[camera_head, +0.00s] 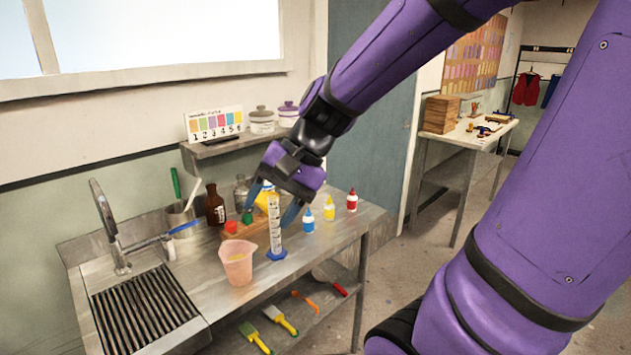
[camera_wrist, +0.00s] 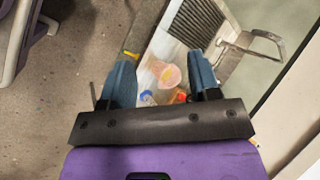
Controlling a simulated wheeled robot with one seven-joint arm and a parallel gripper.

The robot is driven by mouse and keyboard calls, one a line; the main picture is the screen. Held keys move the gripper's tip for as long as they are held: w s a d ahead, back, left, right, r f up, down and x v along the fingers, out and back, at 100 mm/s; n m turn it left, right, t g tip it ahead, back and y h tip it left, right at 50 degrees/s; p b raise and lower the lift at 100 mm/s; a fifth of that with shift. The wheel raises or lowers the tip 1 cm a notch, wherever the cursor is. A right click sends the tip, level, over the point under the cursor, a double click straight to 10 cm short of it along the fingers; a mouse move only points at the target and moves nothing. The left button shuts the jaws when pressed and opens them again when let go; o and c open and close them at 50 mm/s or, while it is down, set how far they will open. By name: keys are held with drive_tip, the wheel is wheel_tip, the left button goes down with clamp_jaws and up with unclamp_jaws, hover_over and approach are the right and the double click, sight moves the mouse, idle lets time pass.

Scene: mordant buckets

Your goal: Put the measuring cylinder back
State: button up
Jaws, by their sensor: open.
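The measuring cylinder (camera_head: 275,232), clear with white markings and a blue foot, stands upright on the metal counter (camera_head: 322,250). My gripper (camera_head: 269,214) is open above the counter, with its blue fingers pointing down on either side of the cylinder's upper part in the head view. I cannot tell whether they touch it. In the wrist view my gripper (camera_wrist: 161,62) shows its fingers apart with nothing clearly held. A small blue shape (camera_wrist: 147,97) between them may be the cylinder's foot or a bottle cap.
A pink beaker (camera_head: 236,262) stands just left of the cylinder, and a wooden rack (camera_head: 258,233) with red and green caps behind it. The sink (camera_head: 145,312) is at left.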

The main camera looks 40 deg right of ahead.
drive_tip(key=s+d+r+n+t+h, duration=0.2)
drive_tip(key=s+r+n+h, duration=0.4)
drive_tip(key=s+n, duration=0.1)
drive_tip(key=shift+s+d+n+t, duration=0.3)
drive_tip(key=shift+s+n+t, duration=0.1)
drive_tip(key=shift+n, duration=0.1)
idle(0.7)
